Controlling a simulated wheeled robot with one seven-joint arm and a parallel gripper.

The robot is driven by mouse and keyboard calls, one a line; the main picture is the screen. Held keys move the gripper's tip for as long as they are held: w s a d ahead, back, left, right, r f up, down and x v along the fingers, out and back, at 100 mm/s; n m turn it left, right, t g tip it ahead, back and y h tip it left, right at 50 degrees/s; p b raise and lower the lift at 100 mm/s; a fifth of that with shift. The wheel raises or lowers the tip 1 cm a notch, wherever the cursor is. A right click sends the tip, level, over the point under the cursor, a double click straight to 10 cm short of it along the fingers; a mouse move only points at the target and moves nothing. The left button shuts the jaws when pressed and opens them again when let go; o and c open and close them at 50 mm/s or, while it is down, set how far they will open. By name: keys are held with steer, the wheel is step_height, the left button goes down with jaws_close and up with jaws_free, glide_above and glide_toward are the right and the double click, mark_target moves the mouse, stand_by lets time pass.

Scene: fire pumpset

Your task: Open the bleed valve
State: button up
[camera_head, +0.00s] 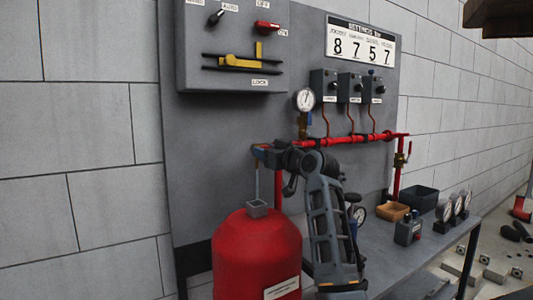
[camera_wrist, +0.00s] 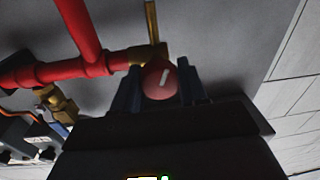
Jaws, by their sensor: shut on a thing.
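In the wrist view, a round red knob (camera_wrist: 160,80) with a white mark sits on a brass fitting (camera_wrist: 147,53) at the end of the red pipe. It appears to be the bleed valve's handle. My gripper (camera_wrist: 160,92) has its two dark fingers on either side of the knob and is shut on it. In the head view, my gripper (camera_head: 264,153) is at the left end of the red pipe (camera_head: 345,139), above the red tank. My wrist and fingers hide most of the knob there. The white mark is tilted in the wrist view.
A red tank (camera_head: 256,255) stands just below my gripper. A pressure gauge (camera_head: 304,100) rises from the pipe close by, and a grey control box (camera_head: 233,45) hangs above. The bench (camera_head: 440,238) at right holds bins, gauges and a small grey box (camera_head: 408,232).

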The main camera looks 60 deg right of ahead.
steer(key=shift+f, duration=0.15)
steer(key=o, duration=1)
steer(key=shift+o, duration=0.2)
steer(key=v, duration=0.8)
steer(key=shift+w, duration=0.1)
